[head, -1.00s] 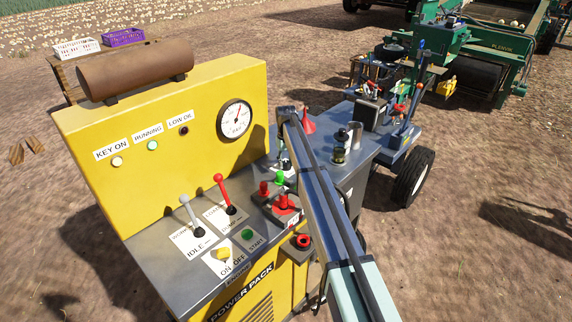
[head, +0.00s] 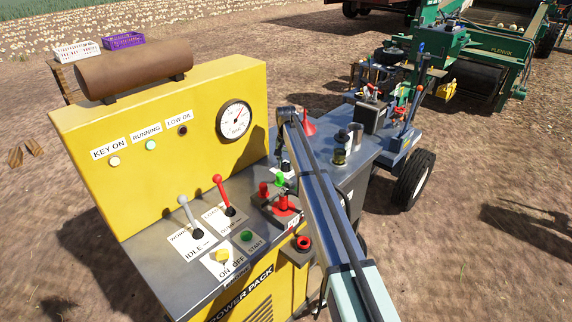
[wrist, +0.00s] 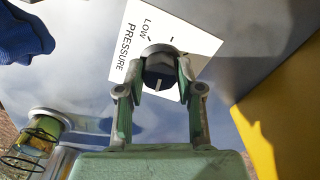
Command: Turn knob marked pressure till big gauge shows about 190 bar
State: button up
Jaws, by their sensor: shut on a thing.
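The big gauge (head: 233,121), round with a white face, sits at the upper right of the yellow panel in the head view. Its needle points to the upper right, but the numbers are too small to read. In the wrist view the dark pressure knob (wrist: 157,82) with a white pointer line stands on a white label (wrist: 128,52) marked PRESSURE and LOW. My gripper (wrist: 160,90) is shut on the knob, one finger on each side. In the head view my arm hides the knob and most of the gripper.
Red and green valve handles (head: 279,180), a red lever (head: 223,194) and a grey lever (head: 188,214) stand left of my arm. A blue glove (wrist: 24,35) shows in the wrist view.

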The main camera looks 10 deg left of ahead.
aim_at(286, 164)
jog(key=shift+s, duration=0.1)
dwell(0.3)
jog(key=o, duration=1.2)
jog(key=shift+c, duration=0.2)
notch_tip(286, 164, up, 12)
